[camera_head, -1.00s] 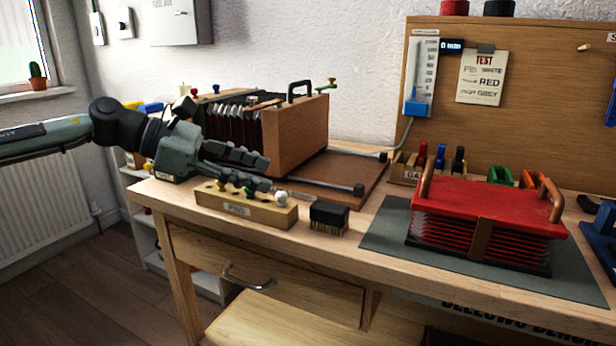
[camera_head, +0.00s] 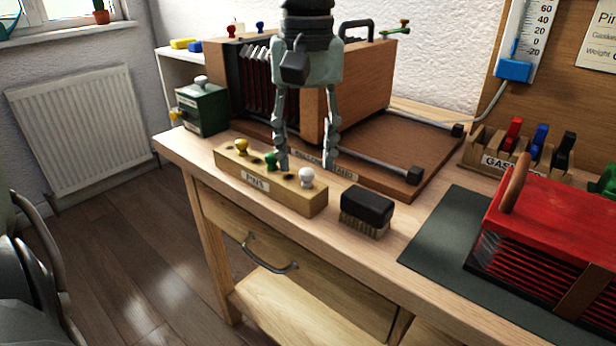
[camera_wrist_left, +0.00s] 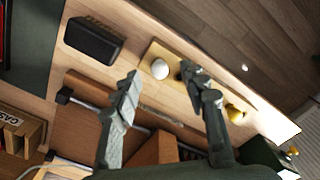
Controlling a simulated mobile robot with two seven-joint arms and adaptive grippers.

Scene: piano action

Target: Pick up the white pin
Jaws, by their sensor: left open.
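The white pin (camera_head: 306,178) stands upright in the right end of the wooden pin block (camera_head: 318,202), near the front edge of the bench. My left gripper (camera_head: 307,163) points down with its two fingers spread, over and a little behind the right half of the block. Nothing is held between them. In the left wrist view the white pin's round head (camera_wrist_left: 160,69) appears between the open fingertips (camera_wrist_left: 160,78), apart from both. A yellow pin (camera_head: 241,145) stands farther left.
A black brush (camera_head: 367,208) lies just right of the block. The wooden bellows frame (camera_head: 358,90) and its rod stand close behind. A dark green box (camera_head: 203,108) is to the left, and red bellows (camera_head: 545,215) rest on a grey mat (camera_head: 425,238) at right.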

